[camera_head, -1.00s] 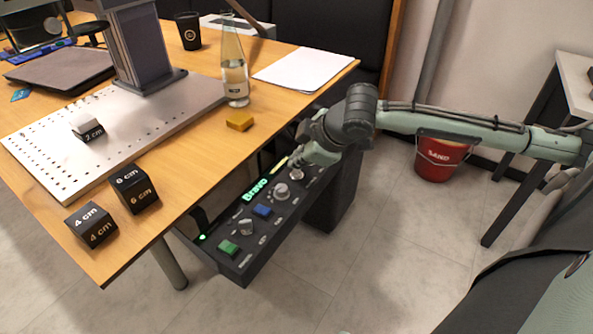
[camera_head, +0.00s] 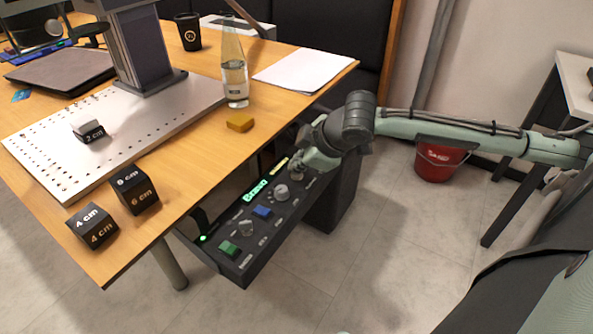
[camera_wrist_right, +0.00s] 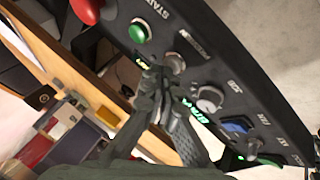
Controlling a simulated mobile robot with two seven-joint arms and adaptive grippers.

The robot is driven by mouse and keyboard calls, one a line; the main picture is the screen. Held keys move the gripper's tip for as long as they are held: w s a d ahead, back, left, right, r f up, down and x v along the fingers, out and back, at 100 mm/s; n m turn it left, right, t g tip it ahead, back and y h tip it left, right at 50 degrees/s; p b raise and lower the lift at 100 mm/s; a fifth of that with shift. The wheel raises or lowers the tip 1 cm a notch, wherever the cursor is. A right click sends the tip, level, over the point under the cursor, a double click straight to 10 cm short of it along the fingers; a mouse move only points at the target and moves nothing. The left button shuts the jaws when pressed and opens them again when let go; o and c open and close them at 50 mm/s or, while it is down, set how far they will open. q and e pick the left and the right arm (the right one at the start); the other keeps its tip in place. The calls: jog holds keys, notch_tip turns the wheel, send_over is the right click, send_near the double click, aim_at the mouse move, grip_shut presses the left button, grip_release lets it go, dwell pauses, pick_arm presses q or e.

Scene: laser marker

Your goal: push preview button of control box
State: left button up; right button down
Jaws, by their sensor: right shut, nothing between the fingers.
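The black control box (camera_head: 240,265) hangs at the table's right side, with a lit green display (camera_head: 255,190). In the right wrist view its panel (camera_wrist_right: 262,110) shows a round silver button (camera_wrist_right: 176,62) by the label PREVIEW, between the green START button (camera_wrist_right: 139,32) and a silver knob (camera_wrist_right: 209,98). My right gripper (camera_head: 297,172) is shut and empty over the far end of the panel. In the wrist view its fingertips (camera_wrist_right: 165,80) are right at the preview button's edge; I cannot tell whether they touch it. My left gripper is not in view.
A red button (camera_wrist_right: 86,10) sits beyond START. A blue button (camera_head: 262,211) and a green button (camera_head: 229,247) are on the box's near part. The wooden table (camera_head: 190,215) holds a bottle (camera_head: 235,75), a yellow block (camera_head: 240,123) and black cubes (camera_head: 92,226).

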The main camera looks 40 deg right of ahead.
jog(key=shift+f, duration=0.25)
dwell(0.5)
jog(key=shift+r, duration=0.1)
jog(key=shift+r+p, duration=0.6)
jog(key=shift+p, duration=0.5)
jog(key=shift+r+p, duration=0.5)
jog(key=shift+r, duration=2.45)
